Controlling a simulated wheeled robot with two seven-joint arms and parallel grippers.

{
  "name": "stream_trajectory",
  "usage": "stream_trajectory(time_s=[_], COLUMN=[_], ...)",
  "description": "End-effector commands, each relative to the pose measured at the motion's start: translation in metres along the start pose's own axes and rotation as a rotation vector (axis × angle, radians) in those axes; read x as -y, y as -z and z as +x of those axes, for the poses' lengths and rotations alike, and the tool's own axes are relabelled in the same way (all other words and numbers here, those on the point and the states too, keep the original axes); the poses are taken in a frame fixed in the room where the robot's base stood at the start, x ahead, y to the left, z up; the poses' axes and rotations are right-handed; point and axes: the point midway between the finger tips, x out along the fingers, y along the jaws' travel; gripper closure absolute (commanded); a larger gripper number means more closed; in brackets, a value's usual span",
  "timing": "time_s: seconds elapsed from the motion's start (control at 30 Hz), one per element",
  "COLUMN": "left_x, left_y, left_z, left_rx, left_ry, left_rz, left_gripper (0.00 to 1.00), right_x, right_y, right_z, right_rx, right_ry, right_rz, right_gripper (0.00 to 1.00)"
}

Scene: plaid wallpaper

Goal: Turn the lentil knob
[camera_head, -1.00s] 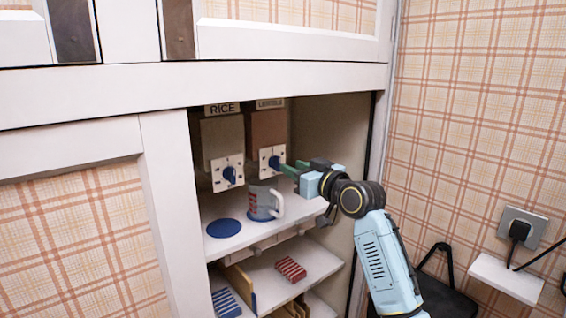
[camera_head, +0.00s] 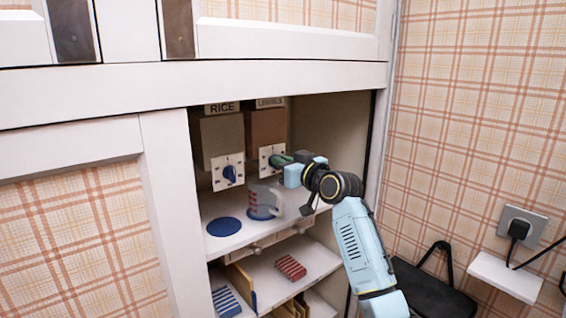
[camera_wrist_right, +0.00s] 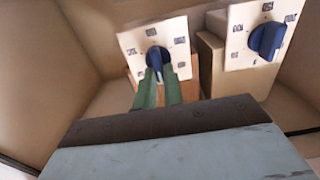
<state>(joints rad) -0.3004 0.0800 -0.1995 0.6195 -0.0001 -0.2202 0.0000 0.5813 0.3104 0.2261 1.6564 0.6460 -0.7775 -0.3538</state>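The lentil dispenser (camera_head: 266,128), labelled LENTILS, hangs inside the open cupboard with a white dial plate (camera_head: 265,155). Its blue lentil knob (camera_wrist_right: 156,56) shows between my fingertips in the right wrist view; in the head view the fingers largely cover it. My right gripper (camera_head: 281,160) reaches in from the right, its green fingers close together on both sides of the knob, shut on it. A striped mug (camera_head: 265,201) stands below on the shelf. My left gripper is out of view.
The rice dispenser (camera_head: 222,138) with its own blue knob (camera_head: 230,174) is just left. An empty blue disc (camera_head: 223,227) lies on the shelf (camera_head: 240,238). The cupboard's right inner wall (camera_head: 330,130) is close to my right arm.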

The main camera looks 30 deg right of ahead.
Motion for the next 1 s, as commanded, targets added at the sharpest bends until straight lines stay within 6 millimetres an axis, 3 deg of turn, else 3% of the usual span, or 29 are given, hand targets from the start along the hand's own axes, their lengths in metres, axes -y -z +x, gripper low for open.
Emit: stream_trajectory(time_s=[0.47,1.0], left_x=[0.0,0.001], left_y=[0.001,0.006], left_z=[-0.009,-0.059], left_rx=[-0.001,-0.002], left_ry=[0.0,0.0], left_rz=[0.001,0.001], left_gripper=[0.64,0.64], right_x=[-0.001,-0.005], right_y=[0.001,0.001], right_z=[0.0,0.0], right_rx=[0.002,0.004], right_ry=[0.0,-0.001], right_rz=[0.064,0.511], right_gripper=[1.0,1.0])
